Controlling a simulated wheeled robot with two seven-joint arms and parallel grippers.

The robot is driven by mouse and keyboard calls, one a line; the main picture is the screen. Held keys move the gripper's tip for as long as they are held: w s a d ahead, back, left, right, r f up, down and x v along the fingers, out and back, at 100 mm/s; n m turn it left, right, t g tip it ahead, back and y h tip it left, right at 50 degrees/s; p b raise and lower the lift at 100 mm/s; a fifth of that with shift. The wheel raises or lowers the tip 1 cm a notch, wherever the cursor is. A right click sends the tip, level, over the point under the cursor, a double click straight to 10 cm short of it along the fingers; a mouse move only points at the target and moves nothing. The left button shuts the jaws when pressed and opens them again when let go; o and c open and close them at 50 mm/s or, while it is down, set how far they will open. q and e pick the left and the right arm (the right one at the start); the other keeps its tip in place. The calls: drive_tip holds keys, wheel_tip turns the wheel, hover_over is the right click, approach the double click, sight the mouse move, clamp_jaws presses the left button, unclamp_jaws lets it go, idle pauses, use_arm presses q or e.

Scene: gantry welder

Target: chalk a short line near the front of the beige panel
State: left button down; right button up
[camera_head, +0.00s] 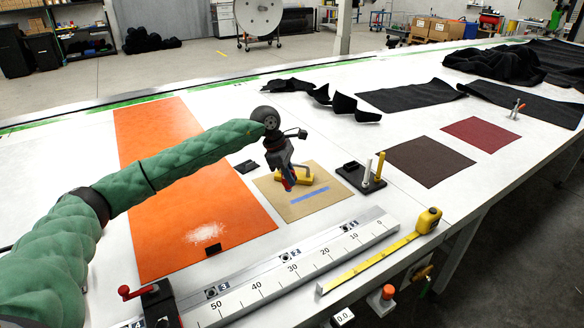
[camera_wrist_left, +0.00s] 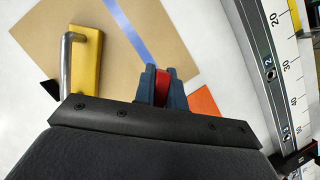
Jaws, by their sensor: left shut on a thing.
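The beige panel (camera_head: 330,178) lies flat on the white table and also shows in the left wrist view (camera_wrist_left: 185,25). A straight blue strip (camera_head: 312,193) crosses it, also seen in the left wrist view (camera_wrist_left: 125,30). A yellow block (camera_head: 305,175) with a grey bar handle (camera_wrist_left: 67,60) rests on the panel. My left gripper (camera_head: 288,184) is over the panel's left part, by the yellow block. Its blue-grey fingers are shut on a red piece (camera_wrist_left: 162,85), apparently the chalk. Its lower tip is hard to make out, so I cannot tell whether it touches. My right gripper is out of view.
A black stand (camera_head: 350,177) holding a white stick and a yellow stick stands right of the panel. An orange sheet (camera_head: 155,220) lies left. A metal ruler (camera_head: 290,270) and yellow tape measure (camera_head: 428,220) lie along the front. A small black piece (camera_head: 246,166) lies behind.

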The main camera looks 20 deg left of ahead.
sight(292, 171)
use_arm(q)
drive_tip(key=shift+r, duration=1.7)
